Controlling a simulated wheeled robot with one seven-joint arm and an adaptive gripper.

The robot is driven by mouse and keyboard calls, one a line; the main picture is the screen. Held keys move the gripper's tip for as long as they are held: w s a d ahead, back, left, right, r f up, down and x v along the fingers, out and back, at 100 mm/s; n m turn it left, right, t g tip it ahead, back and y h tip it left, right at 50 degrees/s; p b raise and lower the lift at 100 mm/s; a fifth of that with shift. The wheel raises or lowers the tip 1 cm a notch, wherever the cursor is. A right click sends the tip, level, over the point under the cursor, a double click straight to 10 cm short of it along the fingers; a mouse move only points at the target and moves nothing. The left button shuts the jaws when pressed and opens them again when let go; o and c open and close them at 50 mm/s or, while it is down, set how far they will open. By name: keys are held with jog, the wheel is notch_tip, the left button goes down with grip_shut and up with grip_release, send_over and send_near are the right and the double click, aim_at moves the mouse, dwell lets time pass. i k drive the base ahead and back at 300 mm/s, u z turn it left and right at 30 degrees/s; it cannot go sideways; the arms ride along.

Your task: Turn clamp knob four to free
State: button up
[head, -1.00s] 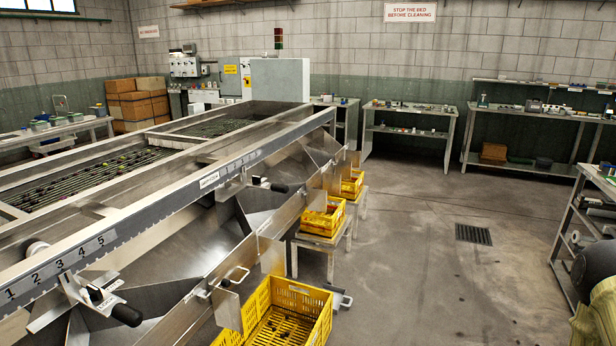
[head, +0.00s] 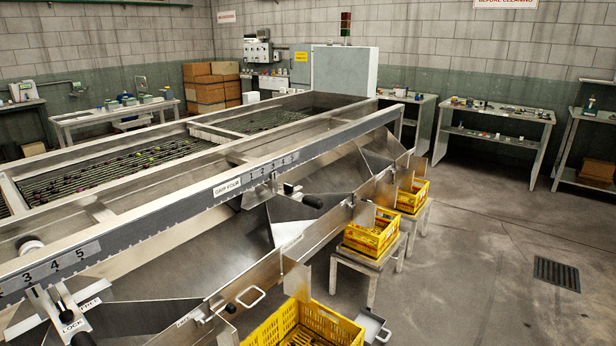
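A plate that appears to read "GRIP FOUR" (head: 227,187) is fixed on the long rail of the steel sizer (head: 180,212). My gripper is not in view.
Steel chutes (head: 215,260) slope out below the rail. Yellow crates stand along the sizer's right side, one in front (head: 335,325) and others on stands (head: 370,235). A drawer-like tray (head: 373,327) juts out at lower right. The floor (head: 470,270) is clear to the right.

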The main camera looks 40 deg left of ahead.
aim_at(287, 190)
jog(key=i, duration=2.35)
jog(key=u, duration=3.65)
jog(key=i, duration=0.1)
jog(key=z, duration=0.4)
